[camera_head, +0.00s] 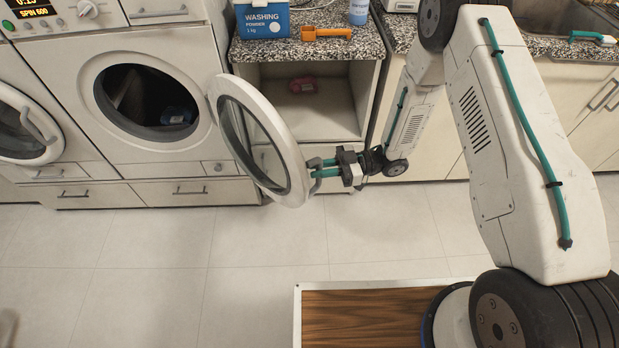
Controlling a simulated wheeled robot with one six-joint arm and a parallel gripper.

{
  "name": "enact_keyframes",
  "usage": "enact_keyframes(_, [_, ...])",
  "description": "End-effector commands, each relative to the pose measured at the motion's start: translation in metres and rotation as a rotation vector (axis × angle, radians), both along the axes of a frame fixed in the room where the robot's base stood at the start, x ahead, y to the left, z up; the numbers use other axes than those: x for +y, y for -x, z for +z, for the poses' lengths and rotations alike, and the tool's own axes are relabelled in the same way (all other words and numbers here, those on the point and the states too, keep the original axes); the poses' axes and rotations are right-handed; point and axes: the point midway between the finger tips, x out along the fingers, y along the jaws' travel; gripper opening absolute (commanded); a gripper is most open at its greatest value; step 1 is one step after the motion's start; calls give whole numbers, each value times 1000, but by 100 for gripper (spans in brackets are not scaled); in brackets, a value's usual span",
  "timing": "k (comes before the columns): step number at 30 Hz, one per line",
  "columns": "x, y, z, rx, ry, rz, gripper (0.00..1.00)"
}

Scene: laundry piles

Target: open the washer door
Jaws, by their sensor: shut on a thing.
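The washer (75,50) stands at the left, with a white front. Its round door (290,160) is swung wide open to the right, well away from the dark drum opening (148,102). Inside the drum a dark blue-grey item (176,115) shows at the lower right. My gripper (318,168) is at the door's outer edge, shut on the door handle, with its teal fingers around it. The handle is mostly hidden by the fingers.
A second machine's door (28,125) is at the far left. An open cabinet (310,95) holds a pink item (303,85). The granite counter (305,45) bears a blue washing powder box (262,18) and an orange scoop (325,33). The tiled floor (160,240) ahead is clear.

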Motion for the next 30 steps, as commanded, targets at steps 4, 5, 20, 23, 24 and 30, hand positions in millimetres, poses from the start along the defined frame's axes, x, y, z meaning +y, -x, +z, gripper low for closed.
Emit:
enact_keyframes(4, [-3,-10,1,-6,-1,-3,0])
enact_keyframes(5, [-3,-10,1,-6,-1,-3,0])
enact_keyframes(20, [-4,-11,1,-6,-1,-4,37])
enact_keyframes(23, [-6,-11,1,-5,-2,-6,37])
enact_keyframes(24, [-6,-11,1,-4,-2,-6,37])
enact_keyframes(30, [-19,-13,1,-3,-1,-10,37])
